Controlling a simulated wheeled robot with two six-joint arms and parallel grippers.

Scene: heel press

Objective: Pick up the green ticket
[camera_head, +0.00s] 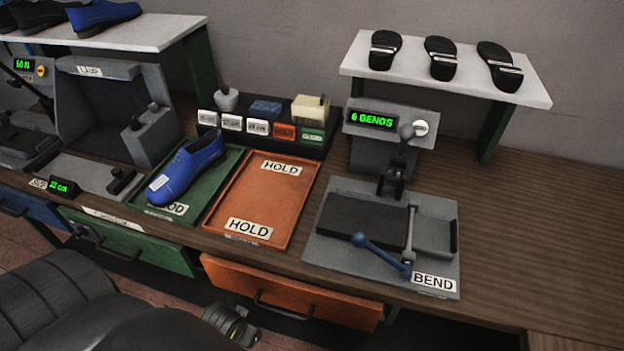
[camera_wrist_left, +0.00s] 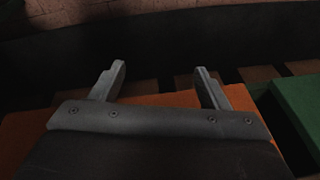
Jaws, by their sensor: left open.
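The green ticket (camera_head: 313,137) stands at the right end of a row of small cards in a dark rack at the back of the bench. An orange card (camera_head: 285,132) is just left of it, then several white cards. My left gripper (camera_wrist_left: 160,82) shows in the left wrist view with its two fingers spread and nothing between them. Its fingers are not clearly seen in the head view, where dark parts of my arm fill the lower left. The ticket is not seen in the wrist view. My right gripper is in neither view.
A blue shoe (camera_head: 187,168) lies on the green tray (camera_head: 223,168), in front of the rack. The orange HOLD tray (camera_head: 262,200) is empty. The bend machine (camera_head: 335,232) stands to the right. The right bench is clear.

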